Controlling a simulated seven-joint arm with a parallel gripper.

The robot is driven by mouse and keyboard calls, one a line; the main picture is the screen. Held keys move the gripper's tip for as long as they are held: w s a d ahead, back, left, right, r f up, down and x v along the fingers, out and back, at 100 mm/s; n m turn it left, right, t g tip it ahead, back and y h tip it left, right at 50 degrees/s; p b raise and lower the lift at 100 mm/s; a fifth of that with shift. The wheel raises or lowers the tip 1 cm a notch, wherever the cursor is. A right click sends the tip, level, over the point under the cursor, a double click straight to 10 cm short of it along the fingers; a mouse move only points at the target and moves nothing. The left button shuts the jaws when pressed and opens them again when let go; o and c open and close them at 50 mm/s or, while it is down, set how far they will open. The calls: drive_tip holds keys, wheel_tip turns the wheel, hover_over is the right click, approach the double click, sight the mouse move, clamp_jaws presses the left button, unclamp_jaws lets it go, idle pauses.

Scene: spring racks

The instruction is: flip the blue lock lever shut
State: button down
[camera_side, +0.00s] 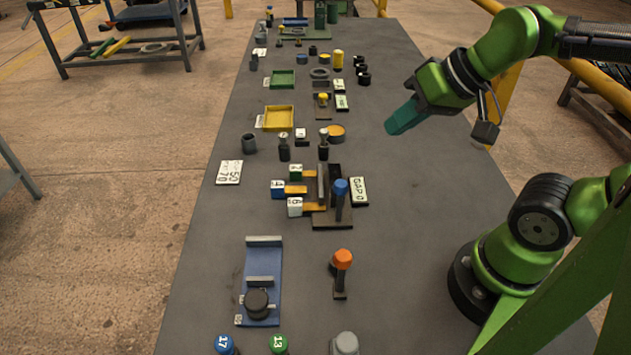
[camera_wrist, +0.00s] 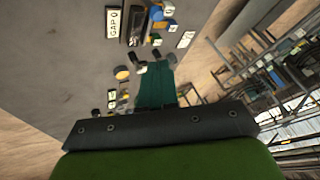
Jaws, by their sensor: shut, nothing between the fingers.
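The blue lock lever (camera_side: 340,188) stands upright, its blue knob on top of a dark stem, at the right side of a dark rack base (camera_side: 334,219) in the side view. A white card reading "GAP 0" (camera_side: 358,191) lies to its right. My gripper (camera_side: 390,126) has teal fingers, pressed together and empty. It is in the air above the table, up and to the right of the lever and apart from it. In the wrist view the fingers (camera_wrist: 156,84) point toward the table; small blue parts show near the top, but I cannot tell which is the lever.
Numbered blocks (camera_side: 295,206) sit at the rack's left side. An orange-knobbed lever (camera_side: 341,260) and a blue tray (camera_side: 262,285) stand nearer the camera. Two dark posts (camera_side: 284,149), a yellow tray (camera_side: 278,118) and several small parts lie farther back. Table space right of the rack is clear.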

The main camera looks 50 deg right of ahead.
drive_tip(key=w+d+f+n+g, duration=0.1)
drive_tip(key=w+d+n+g, duration=0.1)
drive_tip(key=w+n+g, duration=0.2)
drive_tip(key=w+d+f+n+g, duration=0.2)
drive_tip(key=w+n+g, duration=0.3)
drive_tip(key=w+n, duration=0.2)
drive_tip(key=w, duration=0.2)
drive_tip(key=shift+w+d+n+y, duration=0.25)
drive_tip(key=shift+w+n+y, duration=0.05)
drive_tip(key=shift+y, duration=0.1)
drive_tip(key=shift+f, duration=0.15)
approach(340, 202)
drive_tip(key=w+d+f, duration=0.2)
drive_tip(key=f, duration=0.1)
drive_tip(key=shift+d, duration=0.15)
drive_tip(key=shift+s+a+f, duration=0.15)
drive_tip(key=shift+s+a, duration=0.3)
drive_tip(key=shift+a, duration=0.2)
drive_tip(key=shift+s+a, duration=0.1)
